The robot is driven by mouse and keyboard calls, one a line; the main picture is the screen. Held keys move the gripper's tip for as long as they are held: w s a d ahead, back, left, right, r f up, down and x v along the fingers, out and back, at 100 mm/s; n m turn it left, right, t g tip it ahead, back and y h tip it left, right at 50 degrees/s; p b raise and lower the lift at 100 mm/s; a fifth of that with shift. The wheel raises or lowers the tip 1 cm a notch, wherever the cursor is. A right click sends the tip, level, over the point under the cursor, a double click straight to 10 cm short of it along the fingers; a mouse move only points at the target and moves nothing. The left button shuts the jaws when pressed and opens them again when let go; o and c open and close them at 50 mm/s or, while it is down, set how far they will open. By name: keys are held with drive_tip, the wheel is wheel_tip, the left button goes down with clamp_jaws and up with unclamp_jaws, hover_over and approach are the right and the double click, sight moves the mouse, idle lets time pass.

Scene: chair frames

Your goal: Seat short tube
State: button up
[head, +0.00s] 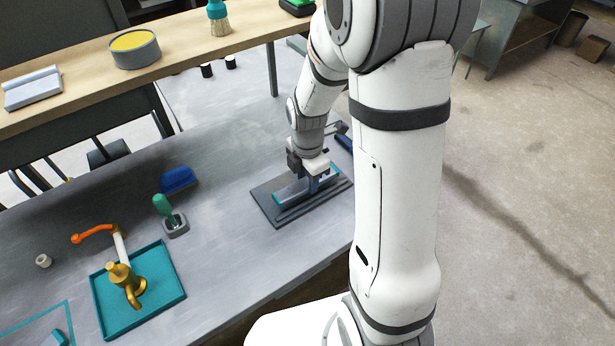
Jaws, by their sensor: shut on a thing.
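My gripper (313,180) is low over the dark grey grooved fixture (273,209) at the right end of the bench. Its fingers are shut on a small blue-grey piece, which I take to be the short tube (313,186). The hand and fingers hide much of it, and I cannot tell whether it touches the fixture. A teal strip (333,171) shows at the fixture's back edge.
A teal tray (172,291) with a gold fitting (127,284) stands at the left. The bench between is clear.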

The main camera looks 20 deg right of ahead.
drive_tip(key=shift+f+b, duration=0.8)
drive_tip(key=shift+f, duration=0.2)
drive_tip(key=shift+r, duration=0.1)
drive_tip(key=shift+r+p, duration=0.8)
drive_tip(key=shift+r, duration=0.2)
drive_tip(key=o, duration=1.5)
